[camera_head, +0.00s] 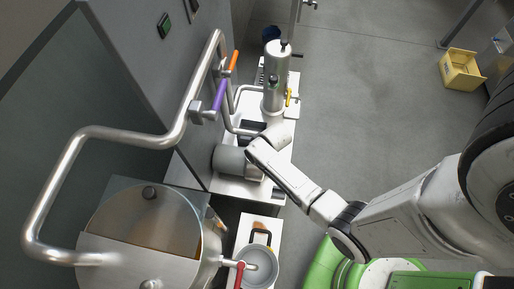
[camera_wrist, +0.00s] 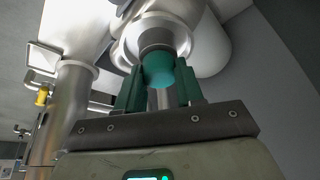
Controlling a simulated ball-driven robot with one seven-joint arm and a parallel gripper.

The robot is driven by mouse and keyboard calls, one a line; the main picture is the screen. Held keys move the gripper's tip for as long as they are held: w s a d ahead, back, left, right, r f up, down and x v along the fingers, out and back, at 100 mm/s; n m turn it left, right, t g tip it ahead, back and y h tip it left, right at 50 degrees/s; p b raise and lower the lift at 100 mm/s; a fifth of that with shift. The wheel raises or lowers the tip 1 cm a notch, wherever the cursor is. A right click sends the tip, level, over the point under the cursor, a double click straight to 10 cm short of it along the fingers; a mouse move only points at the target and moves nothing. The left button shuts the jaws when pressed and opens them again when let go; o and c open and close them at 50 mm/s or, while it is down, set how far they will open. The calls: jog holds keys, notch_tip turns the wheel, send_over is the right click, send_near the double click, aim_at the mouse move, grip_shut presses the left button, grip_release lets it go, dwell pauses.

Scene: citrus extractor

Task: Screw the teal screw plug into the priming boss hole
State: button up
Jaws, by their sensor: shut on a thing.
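In the wrist view, the teal screw plug (camera_wrist: 158,69) sits between the dark green fingers of my gripper (camera_wrist: 159,80), which is shut on it. A round metal boss (camera_wrist: 151,24) with a bright collar is directly beyond the plug, in line with it. The plug's far end meets or overlaps the darker rim of the boss; I cannot tell whether it is in the hole or just in front. In the head view, my gripper (camera_head: 252,131) is beside the metal pump body, and the plug and the hole are hidden there.
A vertical steel cylinder (camera_head: 274,82) stands just behind my gripper. A grey motor-like drum (camera_head: 232,160) is close at its left front. Bent pipes (camera_head: 190,108) with orange and purple handles run at the left. A large steel vessel (camera_head: 140,225) stands front left. Open floor (camera_head: 370,110) lies right.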

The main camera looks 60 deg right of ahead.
jog(key=shift+m+h, duration=0.3)
jog(key=shift+m, duration=0.6)
jog(key=o, duration=0.8)
jog(key=shift+o, duration=0.2)
jog(key=shift+n, duration=0.9)
jog(key=shift+n+y, duration=0.7)
jog(key=shift+n, duration=0.2)
